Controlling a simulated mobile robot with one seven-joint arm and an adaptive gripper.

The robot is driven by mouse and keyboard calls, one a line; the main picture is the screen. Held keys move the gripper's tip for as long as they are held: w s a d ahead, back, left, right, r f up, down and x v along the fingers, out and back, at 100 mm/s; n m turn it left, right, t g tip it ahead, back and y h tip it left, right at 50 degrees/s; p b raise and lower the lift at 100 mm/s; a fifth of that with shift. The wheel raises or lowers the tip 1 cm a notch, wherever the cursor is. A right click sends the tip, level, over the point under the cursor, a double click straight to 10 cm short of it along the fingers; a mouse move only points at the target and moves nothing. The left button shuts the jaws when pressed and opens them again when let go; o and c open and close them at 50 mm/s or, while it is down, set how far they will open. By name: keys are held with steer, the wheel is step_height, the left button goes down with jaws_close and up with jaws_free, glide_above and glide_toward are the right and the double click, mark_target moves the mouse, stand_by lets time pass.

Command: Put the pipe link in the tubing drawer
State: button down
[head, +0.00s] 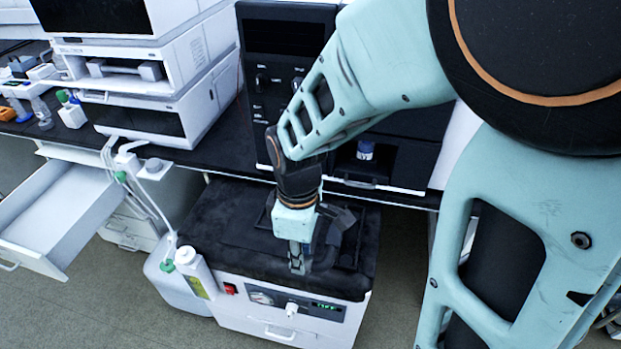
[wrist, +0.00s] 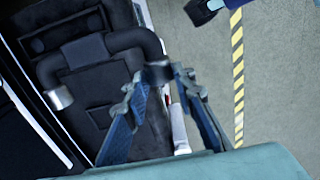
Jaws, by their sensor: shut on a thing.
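The pipe link (wrist: 100,50) is a dark U-shaped pipe with metal-coloured ends, seen from above in the wrist view. My gripper (wrist: 157,80) is shut on it at its right-hand end, with a finger on either side. In the head view my gripper (head: 299,258) points down over the black top of the white machine, and the dark pipe link (head: 326,262) is hard to make out against it. I cannot tell whether the link still touches that top. An open, white drawer (head: 62,212) juts out at the left, and its visible inside looks empty.
The white machine (head: 290,318) has a black padded top (head: 215,225). A white bottle (head: 195,272) and a stand with tubing (head: 130,165) lie between it and the drawer. Stacked white instruments (head: 140,65) stand on the black bench. Floor is clear at front left.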

steer(key=shift+a+r, duration=0.1)
steer(key=shift+r, duration=0.05)
steer(key=w+d+r+m, duration=0.4)
steer(key=w+d+m, duration=0.2)
steer(key=w+m, duration=0.15)
steer(key=w+d+r+m, duration=0.3)
steer(key=w+d+m, duration=0.4)
steer(key=w, duration=0.1)
steer(key=s+r+p, duration=0.1)
steer(key=p, duration=0.4)
steer(key=s+r+p, duration=0.1)
steer(key=r+p, duration=0.1)
steer(key=p, duration=0.3)
steer(key=r+p, duration=0.2)
steer(key=p, duration=0.3)
steer(key=shift+s+a, duration=0.25)
steer(key=shift+s, duration=0.15)
steer(key=shift+f, duration=0.15)
